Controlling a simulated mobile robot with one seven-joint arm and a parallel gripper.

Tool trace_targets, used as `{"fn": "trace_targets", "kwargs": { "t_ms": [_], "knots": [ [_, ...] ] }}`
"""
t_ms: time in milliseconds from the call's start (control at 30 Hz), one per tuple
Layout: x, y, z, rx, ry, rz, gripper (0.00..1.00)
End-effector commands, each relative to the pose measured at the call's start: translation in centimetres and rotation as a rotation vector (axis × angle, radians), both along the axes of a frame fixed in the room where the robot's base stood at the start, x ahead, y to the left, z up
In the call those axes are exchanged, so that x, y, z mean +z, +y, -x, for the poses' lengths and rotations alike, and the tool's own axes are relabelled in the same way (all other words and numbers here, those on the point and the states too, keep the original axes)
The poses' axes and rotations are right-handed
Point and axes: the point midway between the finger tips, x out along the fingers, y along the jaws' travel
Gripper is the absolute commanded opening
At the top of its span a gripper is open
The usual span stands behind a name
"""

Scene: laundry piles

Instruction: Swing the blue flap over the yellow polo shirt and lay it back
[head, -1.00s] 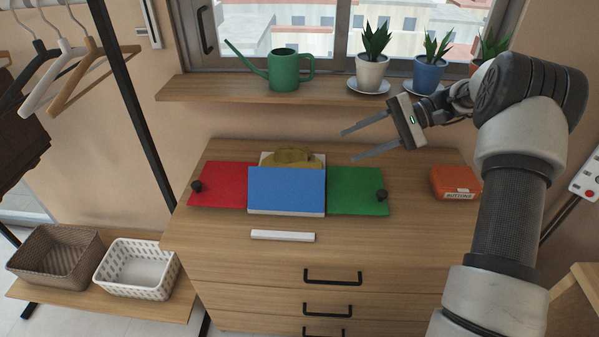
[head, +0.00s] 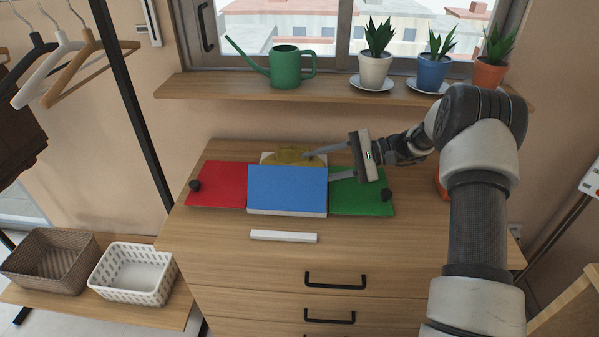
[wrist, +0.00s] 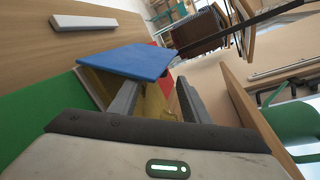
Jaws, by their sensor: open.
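The blue flap (head: 287,188) stands tilted at the front middle of the folding board, its upper edge raised; it also shows in the wrist view (wrist: 128,62). The yellow polo shirt (head: 288,156) shows only as a bunched part behind the flap's upper edge; the rest is hidden. In the wrist view some yellow cloth (wrist: 155,103) lies beyond and between the fingers. My gripper (head: 318,167) is open, reaching in from the right. One finger is over the shirt behind the flap; the other's tip is hidden behind the flap's right edge. I cannot tell whether it touches.
The red panel (head: 218,185) and green panel (head: 362,200), each with a black knob, lie flat on either side. A white bar (head: 284,236) lies in front on the dresser. A shelf (head: 210,88) with a watering can and potted plants is above. My arm mostly hides an orange box.

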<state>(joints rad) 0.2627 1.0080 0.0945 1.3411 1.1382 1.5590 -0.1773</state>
Motion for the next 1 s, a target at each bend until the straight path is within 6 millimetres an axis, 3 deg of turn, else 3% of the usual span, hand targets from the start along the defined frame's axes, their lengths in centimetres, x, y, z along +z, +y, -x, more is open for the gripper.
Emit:
{"fn": "trace_targets", "kwargs": {
  "t_ms": [233,633,667,900,1000],
  "knots": [
    [-0.9,3.5,0.3,0.001,-0.001,-0.001,0.43],
    [-1.0,4.3,0.4,-0.001,0.000,0.001,0.43],
    [-1.0,4.3,0.4,-0.001,0.000,0.001,0.41],
    [-1.0,4.3,0.4,-0.001,0.000,0.001,0.01],
    [-1.0,4.3,0.4,0.000,0.000,0.000,0.00]
  ]
}}
